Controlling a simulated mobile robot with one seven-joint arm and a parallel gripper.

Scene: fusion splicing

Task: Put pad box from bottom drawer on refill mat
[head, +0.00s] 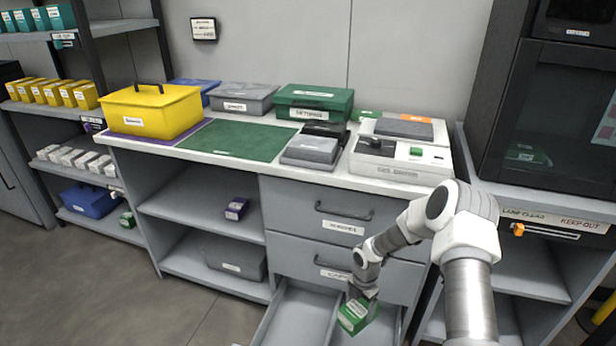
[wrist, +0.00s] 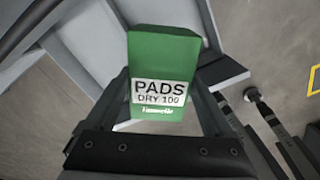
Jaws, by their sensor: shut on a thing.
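The green and white pad box (head: 354,316) shows in the head view at the open bottom drawer (head: 297,316). In the wrist view the pad box (wrist: 166,62) reads "PADS DRY 100" and stands between the two fingers. My gripper (head: 360,298) is shut on it, and the gripper (wrist: 166,108) also shows in the wrist view. The box appears tilted in the head view. I cannot tell whether it touches the drawer floor. A green mat (head: 237,139) lies flat and bare on the counter; no label naming it the refill mat is readable.
A yellow case (head: 151,111) stands left of the green mat. Grey and green cases (head: 314,103) line the back. A grey box (head: 310,151) and a white splicer-like device (head: 401,153) stand to its right. Two closed drawers (head: 341,227) with handles lie above the open one.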

